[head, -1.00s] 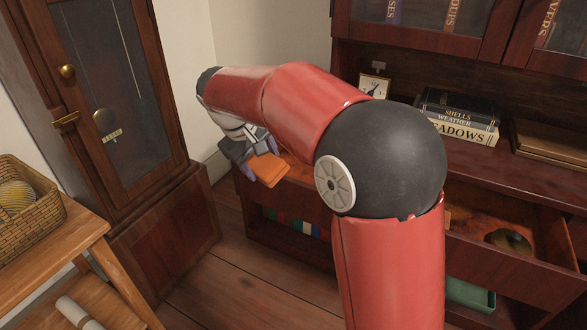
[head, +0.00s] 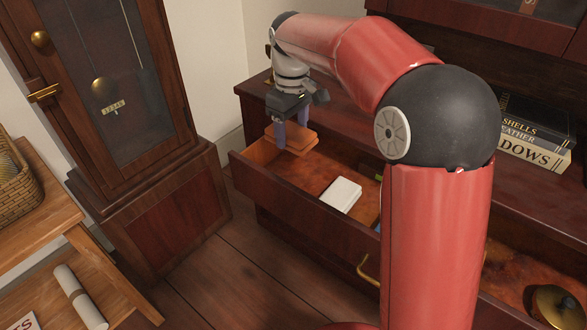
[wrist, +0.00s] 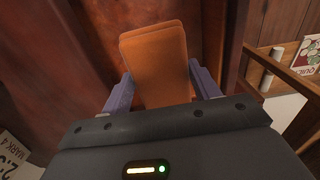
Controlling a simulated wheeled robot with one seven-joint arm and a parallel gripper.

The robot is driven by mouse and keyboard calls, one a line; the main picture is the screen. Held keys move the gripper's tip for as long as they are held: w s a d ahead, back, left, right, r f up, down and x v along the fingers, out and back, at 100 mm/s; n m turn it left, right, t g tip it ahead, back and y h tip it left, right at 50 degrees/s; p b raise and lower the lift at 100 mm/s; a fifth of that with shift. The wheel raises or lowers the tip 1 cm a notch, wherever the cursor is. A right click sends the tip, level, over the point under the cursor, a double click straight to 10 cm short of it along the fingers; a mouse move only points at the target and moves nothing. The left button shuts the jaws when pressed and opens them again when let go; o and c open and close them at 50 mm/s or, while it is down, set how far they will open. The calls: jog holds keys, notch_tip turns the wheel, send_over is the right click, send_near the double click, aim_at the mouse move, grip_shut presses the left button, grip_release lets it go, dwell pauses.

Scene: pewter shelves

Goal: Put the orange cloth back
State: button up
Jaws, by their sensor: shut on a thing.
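The orange cloth (head: 298,138) is a folded, flat piece held between the two purple fingers of my gripper (head: 291,134). My gripper points down over the left end of an open drawer (head: 300,209). The cloth also shows in the wrist view (wrist: 155,60), sticking out past my gripper (wrist: 163,90), which is shut on it. The cloth's lower side is hidden, so I cannot tell whether it touches the drawer floor.
A white block-like item (head: 341,195) lies in the same drawer, right of the cloth. My arm hides part of the drawer. A second drawer at right holds a brass lidded object (head: 556,306). A tall clock case (head: 165,217) stands at left.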

aim_at(292, 177)
notch_tip(292, 177, down, 12)
jog(key=shift+r+b, duration=0.25)
jog(key=shift+b, duration=0.4)
jog(key=o, duration=1)
jog(key=shift+c, duration=0.2)
jog(key=shift+r, duration=0.1)
